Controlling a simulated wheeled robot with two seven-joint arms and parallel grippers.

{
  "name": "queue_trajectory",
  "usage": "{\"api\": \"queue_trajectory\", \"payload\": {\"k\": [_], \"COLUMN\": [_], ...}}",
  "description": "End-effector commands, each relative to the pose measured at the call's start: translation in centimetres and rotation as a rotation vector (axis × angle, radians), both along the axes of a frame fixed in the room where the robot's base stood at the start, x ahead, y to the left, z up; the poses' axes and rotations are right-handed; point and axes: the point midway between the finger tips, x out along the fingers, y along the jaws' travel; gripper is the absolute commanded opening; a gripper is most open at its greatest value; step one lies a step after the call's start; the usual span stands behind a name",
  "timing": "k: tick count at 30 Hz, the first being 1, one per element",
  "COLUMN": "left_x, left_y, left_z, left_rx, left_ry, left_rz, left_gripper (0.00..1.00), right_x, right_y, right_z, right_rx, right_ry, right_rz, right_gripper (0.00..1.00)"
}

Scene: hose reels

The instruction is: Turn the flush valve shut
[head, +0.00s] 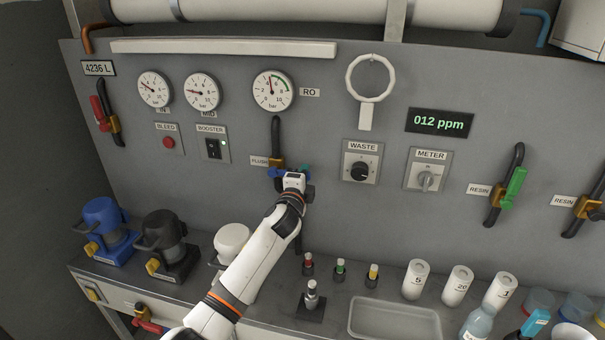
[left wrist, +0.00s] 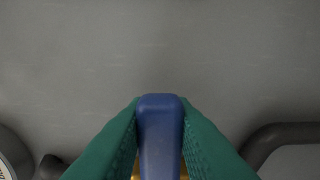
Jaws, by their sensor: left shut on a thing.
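The flush valve has a brass body (head: 277,161) on a black vertical pipe, right of the FLUSH label on the grey panel. Its blue handle (head: 273,172) is partly hidden behind my left gripper (head: 291,174) in the head view, so its exact angle is hard to tell. In the left wrist view the blue handle (left wrist: 160,130) stands between the two green finger pads of my left gripper (left wrist: 160,140), which touch it on both sides. A little brass shows below it. My right gripper is not in view.
Above the valve is a round gauge (head: 273,91). The WASTE knob (head: 360,170) is to the right, and the BOOSTER switch (head: 213,148) to the upper left. Small bottles, white canisters (head: 415,280) and a clear tray (head: 394,304) stand on the bench below.

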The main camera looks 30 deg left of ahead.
Motion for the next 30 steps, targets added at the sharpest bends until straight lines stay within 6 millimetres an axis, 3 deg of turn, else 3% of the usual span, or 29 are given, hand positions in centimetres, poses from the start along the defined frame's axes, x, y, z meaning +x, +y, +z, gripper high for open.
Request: {"api": "queue_trajectory", "payload": {"k": [19,20,23,30], "left_x": [-0.02,-0.02,-0.01,-0.01], "left_y": [-0.04,-0.04,-0.03,-0.02], "left_z": [-0.62,-0.63,-0.61,-0.51], "left_rx": [0.051,0.051,0.050,0.048], "left_ry": [0.016,0.016,0.015,0.014], "left_rz": [0.000,0.000,0.000,0.000], "left_gripper": [0.00,0.25,0.41,0.44], "right_x": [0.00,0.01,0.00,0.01], "right_y": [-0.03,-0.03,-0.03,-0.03], "right_z": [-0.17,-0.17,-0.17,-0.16], "right_rx": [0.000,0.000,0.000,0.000], "right_ry": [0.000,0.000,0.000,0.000], "right_rz": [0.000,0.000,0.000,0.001], "right_gripper": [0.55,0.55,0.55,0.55]}}
